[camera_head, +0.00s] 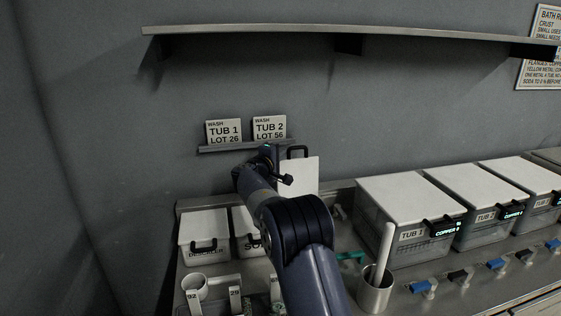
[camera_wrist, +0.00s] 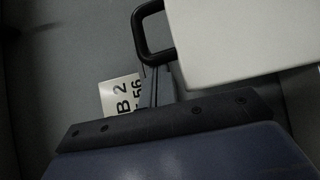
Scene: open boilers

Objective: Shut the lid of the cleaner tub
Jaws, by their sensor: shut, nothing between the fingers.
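A white lid (camera_head: 303,176) stands upright in the head view, raised open, with a black handle (camera_head: 297,150) at its top. The tub under it is hidden behind my arm, so I cannot read its label. My gripper (camera_head: 286,179) is shut and empty at the lid's left edge; I cannot tell whether it touches. In the wrist view, the lid (camera_wrist: 240,40) fills the upper right and its handle (camera_wrist: 146,32) points left.
Two small white tubs with closed lids stand left of my arm, the nearer-left one (camera_head: 203,227) clear in view. A metal cup (camera_head: 375,291) with a white rod stands right of my arm. Large lidded boilers (camera_head: 410,200) fill the right. A small sign ledge (camera_head: 240,146) is behind.

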